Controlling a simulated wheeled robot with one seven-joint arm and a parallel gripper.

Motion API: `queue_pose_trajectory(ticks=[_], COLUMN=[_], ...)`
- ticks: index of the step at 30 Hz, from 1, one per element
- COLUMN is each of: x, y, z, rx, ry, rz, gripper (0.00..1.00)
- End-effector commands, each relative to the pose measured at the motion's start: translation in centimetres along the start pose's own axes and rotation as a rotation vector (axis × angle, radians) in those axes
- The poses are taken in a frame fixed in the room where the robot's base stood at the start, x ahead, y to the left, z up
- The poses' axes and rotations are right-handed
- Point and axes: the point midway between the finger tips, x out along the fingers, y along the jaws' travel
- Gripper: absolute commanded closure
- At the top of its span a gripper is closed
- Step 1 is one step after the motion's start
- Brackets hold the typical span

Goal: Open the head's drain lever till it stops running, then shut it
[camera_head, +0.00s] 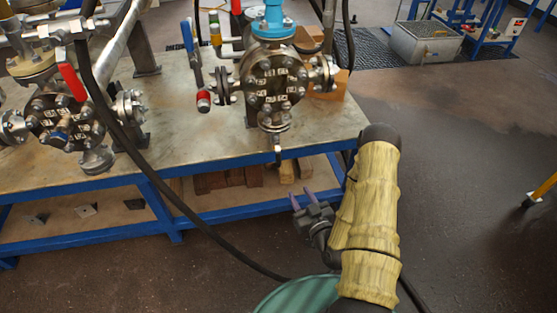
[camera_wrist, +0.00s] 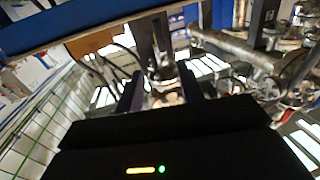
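The flanged vessel head (camera_head: 272,82) stands near the right end of the bench, with a turquoise fitting on top. A small drain fitting (camera_head: 277,148) hangs below its lower flange, over the bench's front edge. Its lever is too small to make out, and I cannot tell whether liquid runs from it. My gripper (camera_head: 303,198) is below and right of the drain, in front of the bench, apart from it. Its two purple fingers are spread with nothing between them. In the wrist view the fingers (camera_wrist: 161,90) stand apart, with blurred metal fittings beyond them.
A second flanged vessel (camera_head: 62,122) with a red lever stands at left on the blue-framed bench (camera_head: 185,147). A black hose (camera_head: 180,203) crosses the bench front down to the floor. A green tub (camera_head: 302,295) stands below my arm.

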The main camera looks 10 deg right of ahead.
Motion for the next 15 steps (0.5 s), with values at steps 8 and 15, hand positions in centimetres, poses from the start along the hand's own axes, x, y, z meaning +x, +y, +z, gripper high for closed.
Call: queue_pose_trajectory(ticks=[8,15], x=[1.4,5.2], y=[-0.1,-0.1], z=[0.0,-0.1], rx=[-0.004,-0.004], ry=[0.001,0.003], rz=[-0.005,-0.004], gripper=[0.62,0.62])
